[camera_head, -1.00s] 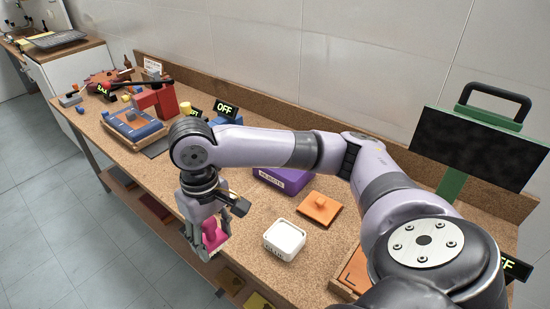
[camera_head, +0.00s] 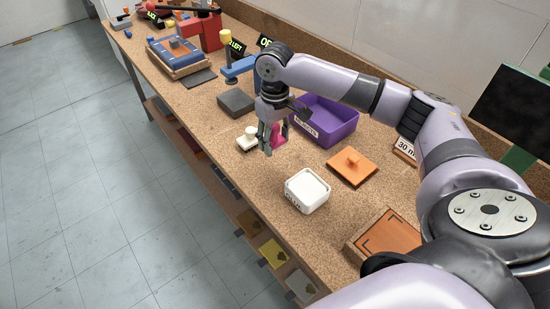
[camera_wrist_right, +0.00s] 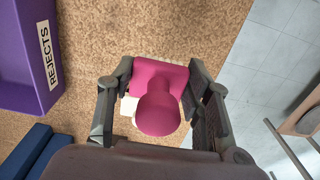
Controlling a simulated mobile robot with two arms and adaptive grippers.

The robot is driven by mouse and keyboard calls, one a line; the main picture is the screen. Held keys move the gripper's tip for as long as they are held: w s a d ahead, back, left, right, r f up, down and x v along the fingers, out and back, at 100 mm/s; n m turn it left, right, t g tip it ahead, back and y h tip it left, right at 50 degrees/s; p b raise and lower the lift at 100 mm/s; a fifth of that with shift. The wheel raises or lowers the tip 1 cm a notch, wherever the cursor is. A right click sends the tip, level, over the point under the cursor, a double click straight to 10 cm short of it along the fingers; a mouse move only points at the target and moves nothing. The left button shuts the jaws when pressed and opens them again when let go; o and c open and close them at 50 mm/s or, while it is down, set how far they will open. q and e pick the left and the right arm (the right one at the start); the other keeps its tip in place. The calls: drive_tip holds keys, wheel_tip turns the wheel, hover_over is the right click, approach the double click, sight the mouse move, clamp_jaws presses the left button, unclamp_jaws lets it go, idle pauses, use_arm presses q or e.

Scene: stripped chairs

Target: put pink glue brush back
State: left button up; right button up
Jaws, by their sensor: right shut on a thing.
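My right gripper (camera_head: 270,146) is shut on the pink glue brush (camera_head: 280,134), a pink square block with a round knob. In the right wrist view the brush (camera_wrist_right: 158,105) sits between the two fingers, knob toward the camera. I cannot tell whether its underside touches the table. A white block with a knob (camera_head: 248,139) stands just left of the gripper, and part of something white shows behind the brush in the wrist view. A white square tub with dark lettering (camera_head: 307,192) stands nearer the front edge. My left gripper is not in view.
The purple bin marked REJECTS (camera_head: 336,133) is right beside the gripper. An orange knobbed block (camera_head: 352,167), an orange-topped tray (camera_head: 388,235) and a grey block (camera_head: 236,103) lie around. Bare worktop (camera_head: 225,150) lies toward the front edge.

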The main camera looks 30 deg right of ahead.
sight(275, 127)
wheel_tip(275, 127, down, 8)
drive_tip(key=shift+f, duration=0.1)
idle(0.4)
drive_tip(key=o, duration=1.2)
drive_tip(key=shift+f, duration=0.1)
wheel_tip(275, 127, up, 12)
drive_tip(key=shift+r+b, duration=0.15)
drive_tip(key=shift+b, duration=0.2)
